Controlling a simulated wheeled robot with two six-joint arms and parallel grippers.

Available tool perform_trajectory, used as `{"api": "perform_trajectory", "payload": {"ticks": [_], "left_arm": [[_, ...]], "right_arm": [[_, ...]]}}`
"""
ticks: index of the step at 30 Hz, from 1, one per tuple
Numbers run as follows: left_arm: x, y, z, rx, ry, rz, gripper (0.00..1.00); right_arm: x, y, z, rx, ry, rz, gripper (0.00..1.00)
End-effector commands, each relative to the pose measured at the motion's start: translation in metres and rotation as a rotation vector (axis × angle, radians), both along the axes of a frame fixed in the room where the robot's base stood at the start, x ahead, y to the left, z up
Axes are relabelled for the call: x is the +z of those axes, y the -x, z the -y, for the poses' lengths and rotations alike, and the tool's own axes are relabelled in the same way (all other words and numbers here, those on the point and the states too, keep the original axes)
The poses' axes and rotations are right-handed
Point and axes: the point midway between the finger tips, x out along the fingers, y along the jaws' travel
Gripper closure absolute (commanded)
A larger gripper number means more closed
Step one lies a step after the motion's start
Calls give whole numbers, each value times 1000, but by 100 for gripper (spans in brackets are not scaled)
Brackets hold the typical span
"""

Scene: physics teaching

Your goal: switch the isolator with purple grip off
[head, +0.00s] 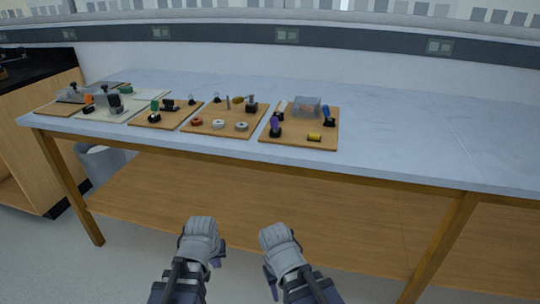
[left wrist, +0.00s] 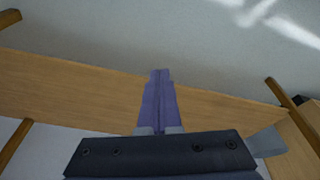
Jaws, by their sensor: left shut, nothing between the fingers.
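The isolator with the purple grip (head: 275,126) stands at the front left of the rightmost wooden board (head: 300,141) on the table. Its purple lever looks raised above a small black base. My left gripper (head: 216,262) hangs low in front of the table, well short of the board. Its purple fingers are shut together and empty in the left wrist view (left wrist: 159,100). My right gripper (head: 271,283) is beside it, also away from the table; its fingers are mostly hidden behind my arm. The isolator does not show in the left wrist view.
More boards with parts stand to the left. The tabletop (head: 420,135) is clear on the right. A wooden lower shelf (head: 330,210) runs beneath.

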Motion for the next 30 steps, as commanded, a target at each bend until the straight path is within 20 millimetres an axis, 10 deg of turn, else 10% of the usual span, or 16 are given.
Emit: {"api": "perform_trajectory", "payload": {"ticks": [3, 8, 18, 30], "left_arm": [[-34, -32, 2, 111, 58, 150, 100], [-15, -83, 21, 283, 215, 423, 100], [94, -140, 81, 518, 764, 894, 100], [218, -120, 131, 544, 1488, 1113, 100]], "right_arm": [[-45, 0, 0, 1, 1, 0, 50], [-60, 0, 0, 1, 2, 1, 50], [-63, 0, 0, 1, 2, 1, 50], [-63, 0, 0, 1, 2, 1, 50]]}}
